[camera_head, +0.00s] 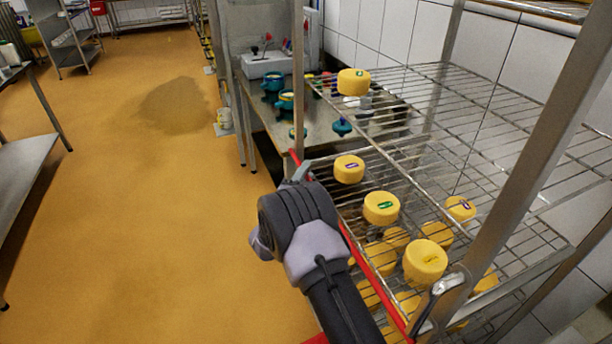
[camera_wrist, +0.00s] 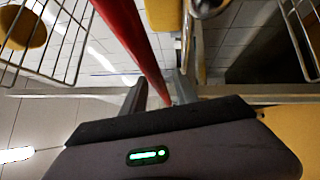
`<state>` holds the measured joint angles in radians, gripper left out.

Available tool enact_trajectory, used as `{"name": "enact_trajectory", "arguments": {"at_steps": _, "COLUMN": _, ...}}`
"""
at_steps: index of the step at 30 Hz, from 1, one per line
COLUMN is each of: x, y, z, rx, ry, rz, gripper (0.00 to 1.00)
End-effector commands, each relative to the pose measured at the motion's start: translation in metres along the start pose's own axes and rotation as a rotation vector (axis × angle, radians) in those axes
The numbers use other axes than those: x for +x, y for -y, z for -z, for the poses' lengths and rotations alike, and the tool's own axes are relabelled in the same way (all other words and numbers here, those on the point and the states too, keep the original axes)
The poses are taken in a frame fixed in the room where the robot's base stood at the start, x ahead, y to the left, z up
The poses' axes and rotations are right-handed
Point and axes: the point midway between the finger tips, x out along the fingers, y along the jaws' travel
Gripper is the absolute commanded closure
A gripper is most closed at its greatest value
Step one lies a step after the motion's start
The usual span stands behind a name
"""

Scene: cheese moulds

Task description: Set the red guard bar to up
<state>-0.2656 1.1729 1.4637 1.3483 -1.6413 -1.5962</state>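The red guard bar (camera_head: 355,249) runs along the open front edge of the wire rack, at about the height of a shelf with cheeses. It spans from the far post towards the near post, and my arm hides part of it. My gripper (camera_head: 301,172) is at the bar's far end, beside the far post. In the wrist view the bar (camera_wrist: 137,38) comes down from the top and ends from sight between my two fingers (camera_wrist: 160,92). The fingers stand apart; whether they press on the bar I cannot tell.
Yellow cheeses (camera_head: 381,208) with coloured labels sit on the rack shelves (camera_head: 480,125). A metal handle (camera_head: 440,287) is at the near post (camera_head: 545,150). A steel table (camera_head: 325,130) with teal moulds stands behind. The orange floor (camera_head: 150,220) to the left is clear.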

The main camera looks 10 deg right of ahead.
Motion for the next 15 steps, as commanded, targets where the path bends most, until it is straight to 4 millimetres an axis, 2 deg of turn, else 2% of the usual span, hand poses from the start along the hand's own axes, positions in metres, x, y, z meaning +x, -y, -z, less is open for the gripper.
{"name": "enact_trajectory", "arguments": {"at_steps": 2, "x": -0.0002, "y": 0.0, "z": 0.0, "rx": 0.0, "ry": 0.0, "rz": 0.0, "gripper": 0.64}}
{"name": "enact_trajectory", "arguments": {"at_steps": 8, "x": -0.0003, "y": 0.0001, "z": -0.0001, "rx": 0.0, "ry": 0.0, "rz": 0.0, "gripper": 1.0}}
{"name": "enact_trajectory", "arguments": {"at_steps": 15, "x": -0.0004, "y": 0.0002, "z": -0.0001, "rx": 0.0, "ry": 0.0, "rz": 0.001, "gripper": 1.0}}
